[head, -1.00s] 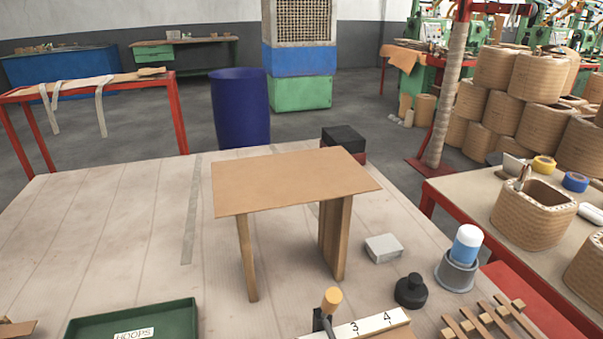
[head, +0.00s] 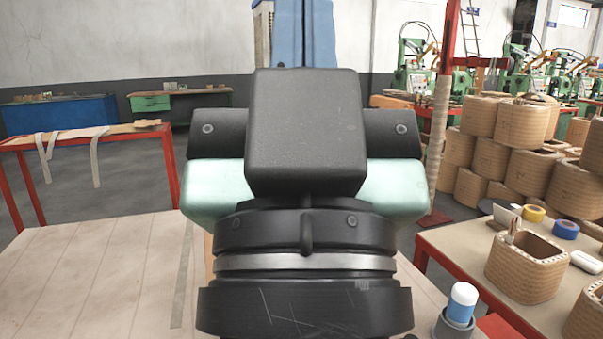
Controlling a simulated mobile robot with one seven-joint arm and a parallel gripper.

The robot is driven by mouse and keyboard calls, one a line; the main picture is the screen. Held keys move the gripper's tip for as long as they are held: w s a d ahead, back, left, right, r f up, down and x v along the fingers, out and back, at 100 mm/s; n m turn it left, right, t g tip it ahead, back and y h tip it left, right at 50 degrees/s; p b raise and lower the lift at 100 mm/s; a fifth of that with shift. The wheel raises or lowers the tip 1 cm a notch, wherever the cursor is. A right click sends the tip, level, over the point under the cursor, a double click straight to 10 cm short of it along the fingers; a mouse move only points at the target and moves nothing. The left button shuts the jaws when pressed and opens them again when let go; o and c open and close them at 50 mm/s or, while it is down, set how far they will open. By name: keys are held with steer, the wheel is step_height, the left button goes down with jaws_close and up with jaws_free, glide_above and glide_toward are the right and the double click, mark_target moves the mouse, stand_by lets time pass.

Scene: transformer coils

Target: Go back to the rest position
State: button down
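My gripper (head: 305,235) and wrist fill the middle of the head view, raised close to the camera and seen from behind. The body is black with a metal ring and a black box on top; pale green parts show on both sides. Its fingertips are hidden, so I cannot tell whether it is open, shut or holding anything. The pale wooden table (head: 80,275) lies below and behind it. Most of what stands on the table is hidden by my arm.
A white-and-blue bottle in a grey holder (head: 458,308) stands at the table's right. A side bench (head: 450,250) holds a coil (head: 527,268) and tape rolls (head: 565,229). Stacked coils (head: 530,130) stand behind. A red-legged stand (head: 75,140) is at the left.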

step_height(320, 180, up, 18)
steer(key=p, duration=1.6)
steer(key=shift+a+r+p, duration=0.15)
steer(key=shift+p, duration=0.2)
